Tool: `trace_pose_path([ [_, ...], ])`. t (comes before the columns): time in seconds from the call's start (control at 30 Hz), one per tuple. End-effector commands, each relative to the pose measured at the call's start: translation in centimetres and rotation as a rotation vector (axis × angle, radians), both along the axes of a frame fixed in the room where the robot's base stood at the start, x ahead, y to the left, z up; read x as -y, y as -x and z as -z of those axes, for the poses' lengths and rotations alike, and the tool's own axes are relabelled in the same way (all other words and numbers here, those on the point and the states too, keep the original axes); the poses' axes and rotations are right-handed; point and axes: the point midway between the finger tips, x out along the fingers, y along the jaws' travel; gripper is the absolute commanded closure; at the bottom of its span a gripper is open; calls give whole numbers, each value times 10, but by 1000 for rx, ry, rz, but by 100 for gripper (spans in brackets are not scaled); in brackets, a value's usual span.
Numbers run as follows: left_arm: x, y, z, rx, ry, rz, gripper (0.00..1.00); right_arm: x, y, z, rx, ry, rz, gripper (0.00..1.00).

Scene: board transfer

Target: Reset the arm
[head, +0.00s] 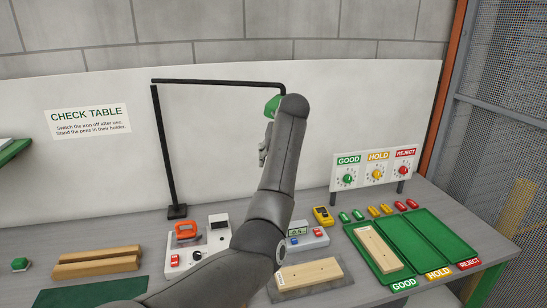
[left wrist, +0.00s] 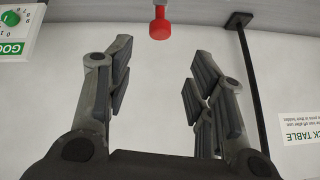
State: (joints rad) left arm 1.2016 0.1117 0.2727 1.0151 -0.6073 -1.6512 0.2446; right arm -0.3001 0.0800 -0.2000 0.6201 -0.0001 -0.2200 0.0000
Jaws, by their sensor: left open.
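My left gripper (head: 265,148) is raised in front of the white back panel, under the black overhead bar. It is largely hidden behind my own forearm in the head view. In the left wrist view my left gripper (left wrist: 160,70) has its fingers wide apart, with nothing between them. A red knob-like thing (left wrist: 160,25) shows beyond the fingertips, apart from them. My right gripper is in neither view.
A wooden board (head: 310,274) lies on a grey plate at the front middle. Another board (head: 378,248) lies in the left compartment of the green tray (head: 410,240). Stacked boards (head: 95,262) lie at left. A black post (head: 168,150) stands at the back.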

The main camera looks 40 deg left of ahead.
Motion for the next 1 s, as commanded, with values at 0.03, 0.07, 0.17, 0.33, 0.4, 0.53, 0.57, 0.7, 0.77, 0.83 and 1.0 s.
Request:
trace_pose_path([
  [0.03, 0, 0, -1, 0, 0, 0, 51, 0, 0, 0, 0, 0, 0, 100],
  [0.07, 0, 0, -1, 0, 0, 0, 51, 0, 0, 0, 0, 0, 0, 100],
  [0.17, 0, 0, -1, 0, 0, 0, 51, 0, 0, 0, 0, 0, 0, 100],
  [0.33, 0, 0, -1, -1, -1, -1, 51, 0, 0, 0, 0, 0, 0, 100],
  [0.4, 0, 0, -1, 0, 0, -1, 51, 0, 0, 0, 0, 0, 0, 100],
  [0.53, 0, 1, 1, -1, -1, 0, 51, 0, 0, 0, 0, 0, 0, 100],
  [0.57, 0, 1, 4, -2, -2, 1, 51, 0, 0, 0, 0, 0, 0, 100],
  [0.7, 2, 9, 31, -20, -16, 18, 51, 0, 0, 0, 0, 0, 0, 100],
  [0.77, 5, 15, 51, -32, -26, 33, 51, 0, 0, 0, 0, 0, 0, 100],
  [0.83, 9, 25, 77, -47, -40, 61, 51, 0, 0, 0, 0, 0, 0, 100],
  [1.0, 25, 55, 136, -83, -68, 139, 51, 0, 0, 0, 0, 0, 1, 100],
])
